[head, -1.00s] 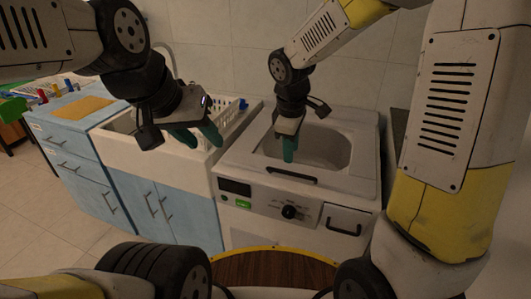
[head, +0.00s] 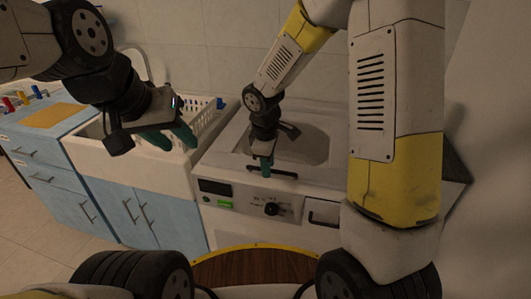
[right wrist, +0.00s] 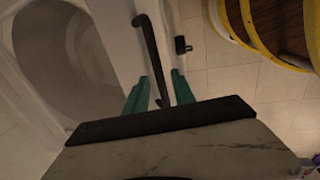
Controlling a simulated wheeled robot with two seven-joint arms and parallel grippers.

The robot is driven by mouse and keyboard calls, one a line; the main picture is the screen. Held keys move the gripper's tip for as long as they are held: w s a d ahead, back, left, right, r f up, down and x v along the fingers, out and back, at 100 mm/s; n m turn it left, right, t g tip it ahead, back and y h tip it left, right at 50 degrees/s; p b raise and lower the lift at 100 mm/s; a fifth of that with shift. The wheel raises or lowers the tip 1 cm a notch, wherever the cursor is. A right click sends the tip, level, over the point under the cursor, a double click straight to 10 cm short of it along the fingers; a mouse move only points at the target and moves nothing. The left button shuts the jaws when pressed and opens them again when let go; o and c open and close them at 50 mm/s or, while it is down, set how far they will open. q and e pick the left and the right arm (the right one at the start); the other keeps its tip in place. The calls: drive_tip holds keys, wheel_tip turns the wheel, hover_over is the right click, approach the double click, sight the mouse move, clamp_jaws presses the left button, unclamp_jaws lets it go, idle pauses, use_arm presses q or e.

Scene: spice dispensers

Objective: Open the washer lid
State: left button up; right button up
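The white washer (head: 225,165) stands right of the sink unit. Its lid lies flat on top, with a large rounded window (head: 305,145). A black bar handle (head: 284,173) is at the lid's front edge. My right gripper (head: 266,170) points down at this handle. In the right wrist view the handle (right wrist: 151,48) runs between the two green fingers of my right gripper (right wrist: 160,88), which are apart with a gap on each side. My left gripper (head: 178,146) is open and empty over the sink unit.
The sink unit (head: 128,165) with blue doors stands left of the washer and holds a white rack (head: 205,118). A blue drawer cabinet (head: 50,185) is further left. The washer's front has a dial (head: 271,209) and a small drawer (head: 322,212).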

clamp_jaws()
idle(1.2)
